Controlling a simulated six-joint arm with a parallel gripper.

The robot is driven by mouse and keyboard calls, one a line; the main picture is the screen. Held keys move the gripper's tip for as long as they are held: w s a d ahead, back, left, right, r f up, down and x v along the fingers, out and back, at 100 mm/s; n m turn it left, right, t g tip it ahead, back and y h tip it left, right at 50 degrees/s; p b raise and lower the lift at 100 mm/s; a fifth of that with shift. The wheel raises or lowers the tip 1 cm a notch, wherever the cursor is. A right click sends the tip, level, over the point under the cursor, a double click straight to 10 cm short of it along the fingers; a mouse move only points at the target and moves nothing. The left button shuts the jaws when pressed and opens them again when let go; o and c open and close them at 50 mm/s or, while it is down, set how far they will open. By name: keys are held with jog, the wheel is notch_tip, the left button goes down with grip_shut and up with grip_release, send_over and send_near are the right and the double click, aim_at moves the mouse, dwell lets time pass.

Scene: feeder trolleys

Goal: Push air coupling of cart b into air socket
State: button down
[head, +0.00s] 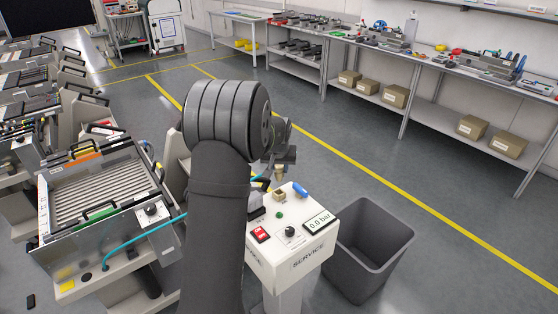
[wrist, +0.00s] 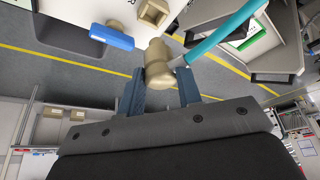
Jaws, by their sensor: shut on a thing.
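My gripper (wrist: 160,88) is shut on a beige air coupling (wrist: 158,66), its two blue-grey fingers on either side. A teal hose (wrist: 222,32) runs from the coupling. The beige, square air socket (wrist: 152,12) lies beyond the coupling on the service post; the two look apart. In the head view, my gripper (head: 280,158) is over the service post (head: 292,262), with the coupling (head: 279,173) just above the socket (head: 280,195). My arm hides part of the hose. The hose (head: 130,240) shows again at the near trolley (head: 95,262); I cannot read its letter.
A blue handle (head: 300,190) stands beside the socket. The post has a red switch (head: 261,234), a knob and a display (head: 319,222) reading 0.0 bar. A grey bin (head: 368,248) stands right of it. More trolleys line the left; the floor behind is clear.

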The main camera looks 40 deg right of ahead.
aim_at(279, 174)
jog(key=shift+f, duration=2.25)
jog(key=shift+f, duration=1.25)
jog(key=c, duration=0.6)
grip_release()
jog(key=shift+r, duration=6.5)
jog(key=shift+f, duration=0.15)
notch_tip(279, 174, down, 8)
jog(key=shift+f, duration=0.15)
